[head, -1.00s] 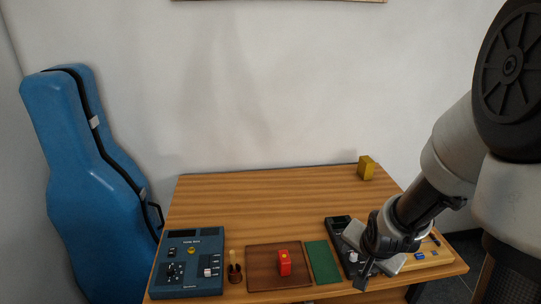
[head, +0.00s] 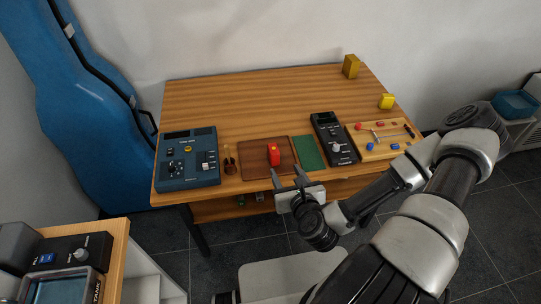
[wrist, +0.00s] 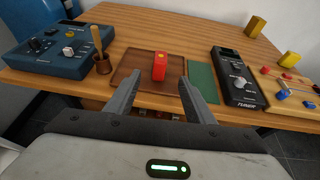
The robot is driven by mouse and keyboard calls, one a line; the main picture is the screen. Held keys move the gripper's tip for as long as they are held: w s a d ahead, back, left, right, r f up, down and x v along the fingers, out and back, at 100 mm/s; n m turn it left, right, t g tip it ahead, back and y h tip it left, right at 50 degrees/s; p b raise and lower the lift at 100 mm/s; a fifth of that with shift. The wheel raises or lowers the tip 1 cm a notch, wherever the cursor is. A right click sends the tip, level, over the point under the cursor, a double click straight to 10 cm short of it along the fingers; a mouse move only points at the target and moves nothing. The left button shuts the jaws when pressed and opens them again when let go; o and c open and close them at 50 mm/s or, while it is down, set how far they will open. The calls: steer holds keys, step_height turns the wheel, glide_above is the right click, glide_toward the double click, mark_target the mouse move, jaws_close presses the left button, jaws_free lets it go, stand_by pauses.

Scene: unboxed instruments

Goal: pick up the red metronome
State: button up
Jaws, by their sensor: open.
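In the wrist view the metronome (wrist: 159,67) is ahead of my gripper, in line with the space between the two fingers. My gripper (head: 287,174) is open and empty at the table's front edge, just short of the tray. The fingers (wrist: 157,94) also show in the wrist view, apart from the metronome.
A blue box with knobs (head: 187,158) and a small brown cup (head: 229,163) are left of the tray. A green mat (head: 308,153), black tuner (head: 334,138) and a board with small parts (head: 369,151) are right.

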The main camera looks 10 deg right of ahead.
steer(key=b, duration=0.7)
glide_toward(274, 151)
steer(key=shift+w+f, duration=0.95)
steer(key=shift+f, duration=0.05)
steer(key=b, duration=0.3)
steer(key=w+b, duration=0.1)
steer(key=b, duration=0.2)
steer(key=shift+w+d+f, duration=0.1)
steer(key=shift+w+d, duration=0.15)
steer(key=shift+d, duration=0.05)
steer(key=b, duration=0.6)
steer(key=shift+w+a+f, duration=0.15)
steer(key=shift+a+f, duration=0.15)
steer(key=shift+b+x, duration=0.3)
steer(key=shift+x, duration=0.8)
steer(key=b+x, duration=0.2)
steer(key=x, duration=0.2)
steer(key=shift+w+f, duration=0.1)
steer(key=shift+w+b, duration=0.35)
steer(key=shift+w, duration=0.1)
steer(key=c, duration=1.2)
